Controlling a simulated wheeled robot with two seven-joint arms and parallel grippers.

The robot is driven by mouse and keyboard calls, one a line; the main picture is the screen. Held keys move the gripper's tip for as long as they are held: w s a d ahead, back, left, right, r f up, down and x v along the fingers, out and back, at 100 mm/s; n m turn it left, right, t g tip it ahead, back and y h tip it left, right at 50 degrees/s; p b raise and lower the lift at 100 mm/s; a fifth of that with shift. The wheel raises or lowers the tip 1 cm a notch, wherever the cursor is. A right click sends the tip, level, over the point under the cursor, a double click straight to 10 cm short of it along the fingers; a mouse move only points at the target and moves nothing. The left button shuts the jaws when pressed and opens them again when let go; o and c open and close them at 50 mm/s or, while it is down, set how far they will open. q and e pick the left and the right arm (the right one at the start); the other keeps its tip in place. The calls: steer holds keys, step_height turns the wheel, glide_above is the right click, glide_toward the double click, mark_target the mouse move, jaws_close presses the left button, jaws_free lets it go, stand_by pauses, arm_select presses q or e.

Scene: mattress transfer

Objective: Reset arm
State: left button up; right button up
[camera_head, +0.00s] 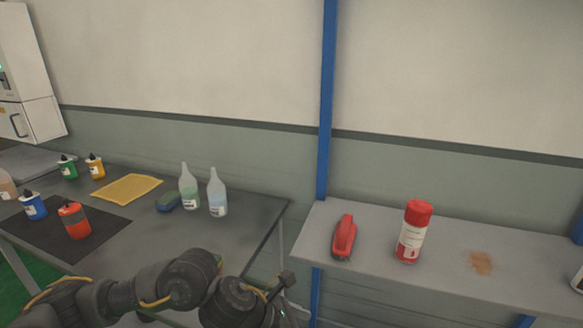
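My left arm comes in from the lower left, in front of the dark table. Its end, with what looks like part of my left gripper (284,293), is at the bottom middle, in front of the gap between the table and the grey shelf. The fingers are not clear, so I cannot tell whether it is open or shut, and I see nothing held in it. My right gripper is not in view.
The dark table (245,215) holds two clear spray bottles (188,188) (217,195), a yellow cloth (128,188), a blue-green sponge (168,201) and several small bottles. The grey shelf (380,225) holds a red stapler-like object (344,236) and a red-and-white can (413,232), beside a brown stain (481,262). A blue post (326,100) stands between.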

arm_select(q)
steer(key=s+d+r+n+t+h, duration=0.1)
steer(key=d+r+n+t+h, duration=0.2)
steer(key=n, duration=0.5)
steer(key=a+f+n+t+y, duration=0.65)
steer(key=a+n, duration=0.75)
steer(key=n, duration=1.1)
steer(key=s+a+f+n+g+y, duration=0.65)
steer(key=s+a+f+n, duration=0.8)
steer(key=s+a, duration=0.3)
step_height(320, 180, down, 26)
steer(key=s+f+g, duration=0.1)
steer(key=s+g, duration=0.1)
steer(key=s+a+f+g, duration=0.1)
steer(key=s+a+f, duration=0.1)
steer(key=s+f, duration=1.2)
steer(key=shift+s+a, duration=0.25)
steer(key=shift+s, duration=0.85)
